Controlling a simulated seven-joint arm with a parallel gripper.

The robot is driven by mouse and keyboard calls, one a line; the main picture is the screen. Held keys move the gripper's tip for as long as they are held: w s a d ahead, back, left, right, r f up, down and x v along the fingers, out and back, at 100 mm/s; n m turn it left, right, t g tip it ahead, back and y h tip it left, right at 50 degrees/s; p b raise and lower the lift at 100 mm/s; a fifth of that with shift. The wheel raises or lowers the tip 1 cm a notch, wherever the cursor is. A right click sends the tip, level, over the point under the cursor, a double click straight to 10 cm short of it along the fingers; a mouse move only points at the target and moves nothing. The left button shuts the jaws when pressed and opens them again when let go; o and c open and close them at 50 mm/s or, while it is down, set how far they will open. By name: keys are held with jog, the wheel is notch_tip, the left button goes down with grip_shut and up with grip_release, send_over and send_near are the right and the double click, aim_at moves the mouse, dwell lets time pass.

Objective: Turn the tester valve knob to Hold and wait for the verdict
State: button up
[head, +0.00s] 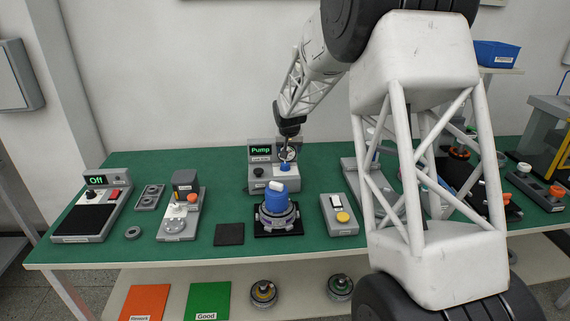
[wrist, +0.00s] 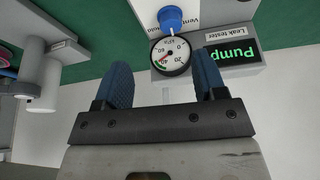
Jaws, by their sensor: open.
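The leak tester (head: 262,178) stands at the back middle of the green table. Its display (head: 261,150) reads "Pump" in green, and the display also shows in the wrist view (wrist: 231,52). Its blue valve knob (wrist: 171,18) is on the front, beside a "Vent" label; other labels near it are partly hidden. A round kPa gauge (wrist: 171,56) sits next to the knob. My gripper (wrist: 165,75) is open, with blue fingers on either side of the gauge in the wrist view and the knob beyond them.
A blue-topped hub assembly (head: 276,210) stands in front of the tester on a black pad. A grey box with a yellow button (head: 339,215) is to its right. A dark square pad (head: 229,234) lies left. My arm covers the table's right part.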

aim_at(285, 163)
jog(key=w+f, duration=0.1)
jog(key=w, duration=0.1)
jog(key=w+a+f, duration=0.1)
jog(key=w+f, duration=0.1)
jog(key=shift+a+f, duration=0.1)
jog(key=shift+f, duration=0.15)
jog(key=shift+f, duration=0.2)
jog(key=shift+x, duration=3.75)
jog(key=c, duration=0.9)
jog(key=shift+m+h, duration=0.3)
jog(key=shift+m, duration=0.4)
jog(key=o, duration=0.9)
